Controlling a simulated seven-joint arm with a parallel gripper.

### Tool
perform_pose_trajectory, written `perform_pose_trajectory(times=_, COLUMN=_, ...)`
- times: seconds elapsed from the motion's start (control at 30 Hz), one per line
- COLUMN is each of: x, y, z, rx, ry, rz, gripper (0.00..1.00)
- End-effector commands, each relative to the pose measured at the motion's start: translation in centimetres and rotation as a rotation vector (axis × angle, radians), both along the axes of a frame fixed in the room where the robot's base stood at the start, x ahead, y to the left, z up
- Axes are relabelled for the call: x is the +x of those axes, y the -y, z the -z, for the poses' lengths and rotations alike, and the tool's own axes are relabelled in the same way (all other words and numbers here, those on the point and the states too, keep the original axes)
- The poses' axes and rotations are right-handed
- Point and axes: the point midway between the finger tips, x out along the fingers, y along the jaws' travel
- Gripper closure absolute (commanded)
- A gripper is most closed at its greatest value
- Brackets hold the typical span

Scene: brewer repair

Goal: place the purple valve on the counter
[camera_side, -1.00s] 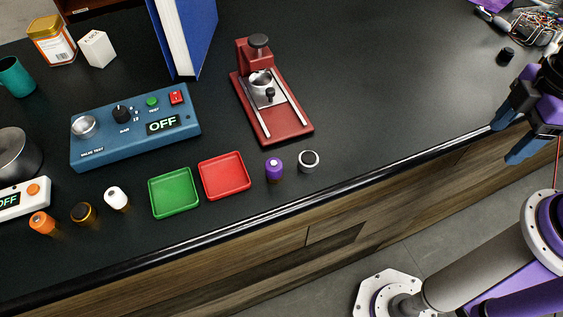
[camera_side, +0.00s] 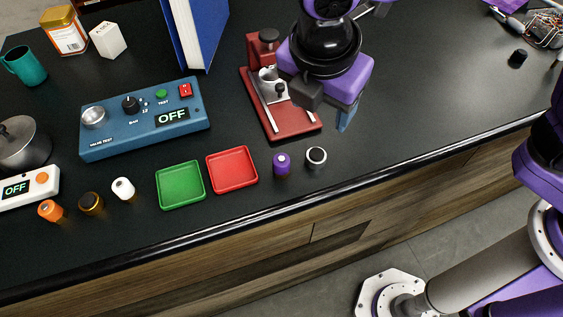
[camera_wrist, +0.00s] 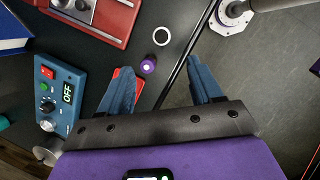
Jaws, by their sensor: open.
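The purple valve (camera_side: 281,164) stands upright on the black counter (camera_side: 420,110), between the red tray and a dark cylinder with a white ring top. In the wrist view the purple valve (camera_wrist: 148,66) shows just beyond my fingers, near the counter edge. My gripper (camera_side: 345,115) is above the counter, over the right side of the red press, up and to the right of the valve. In the wrist view my gripper (camera_wrist: 163,80) has its two blue fingers spread apart with nothing between them. One finger partly covers the red tray there.
A red tray (camera_side: 232,148) and a green tray (camera_side: 158,186) lie left of the valve. The white-ringed cylinder (camera_side: 316,157) stands close at its right. The red press (camera_side: 290,122) and blue valve tester (camera_side: 145,118) stand behind. The counter's right part is mostly clear.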

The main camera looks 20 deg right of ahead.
Motion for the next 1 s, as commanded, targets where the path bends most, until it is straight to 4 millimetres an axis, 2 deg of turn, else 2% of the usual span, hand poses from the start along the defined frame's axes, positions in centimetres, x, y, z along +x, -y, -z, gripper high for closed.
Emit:
perform_pose_trajectory(times=0.03, x=-0.1, y=-1.9, z=0.1, rx=-0.022, ry=0.003, rz=-0.050, gripper=0.35)
perform_pose_trajectory(times=0.2, x=-0.5, y=-6.2, z=0.1, rx=-0.086, ry=0.014, rz=-0.187, gripper=0.35)
perform_pose_trajectory(times=0.37, x=-0.8, y=-8.3, z=0.1, rx=-0.122, ry=0.019, rz=-0.257, gripper=0.35)
perform_pose_trajectory(times=0.57, x=-0.6, y=-8.5, z=1.0, rx=-0.136, ry=0.019, rz=-0.278, gripper=0.35)
perform_pose_trajectory(times=1.0, x=1.8, y=-6.5, z=8.5, rx=-0.136, ry=0.018, rz=-0.275, gripper=0.35)
